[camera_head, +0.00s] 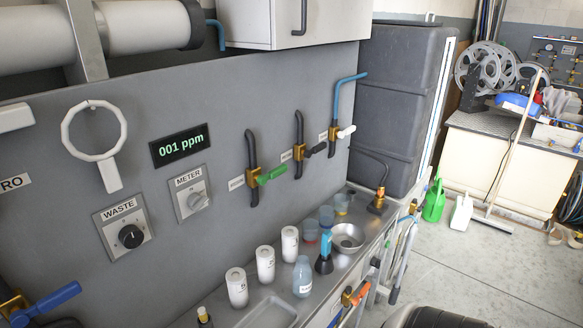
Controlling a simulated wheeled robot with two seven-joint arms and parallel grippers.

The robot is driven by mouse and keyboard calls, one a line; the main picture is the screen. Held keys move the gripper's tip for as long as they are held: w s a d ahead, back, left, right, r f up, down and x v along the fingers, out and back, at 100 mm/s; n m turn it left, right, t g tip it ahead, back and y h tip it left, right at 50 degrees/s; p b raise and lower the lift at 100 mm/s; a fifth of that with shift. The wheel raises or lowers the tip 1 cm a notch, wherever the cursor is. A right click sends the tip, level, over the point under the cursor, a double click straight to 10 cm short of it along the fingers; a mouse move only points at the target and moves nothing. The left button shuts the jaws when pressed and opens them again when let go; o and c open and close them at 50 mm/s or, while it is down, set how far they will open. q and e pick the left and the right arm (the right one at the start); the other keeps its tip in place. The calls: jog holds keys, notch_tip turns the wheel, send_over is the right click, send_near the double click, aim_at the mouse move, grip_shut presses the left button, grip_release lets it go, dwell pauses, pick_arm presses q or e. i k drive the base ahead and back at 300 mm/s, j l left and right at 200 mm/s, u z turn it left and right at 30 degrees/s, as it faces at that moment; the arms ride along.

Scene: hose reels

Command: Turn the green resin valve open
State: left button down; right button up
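The green valve handle (272,175) sits on a brass valve body (252,178) on the grey wall panel, near the middle of the view. A dark vertical pipe (250,147) runs through the body. The handle points right and slightly up, across the pipe. A small label plate (236,183) is left of it, too small to read. Neither of my grippers shows in the head view, so nothing of mine is near the handle.
Valves with a black handle (315,150) and a white handle (346,131) are to the right. White canisters (265,264), a blue bottle (302,277) and a metal bowl (347,237) stand on the shelf below. A display (180,146) reads 001 ppm. Open floor lies at right.

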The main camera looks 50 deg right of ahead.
aim_at(261, 180)
jog(key=z, duration=1.55)
jog(key=i+l, duration=0.1)
jog(key=l, duration=0.1)
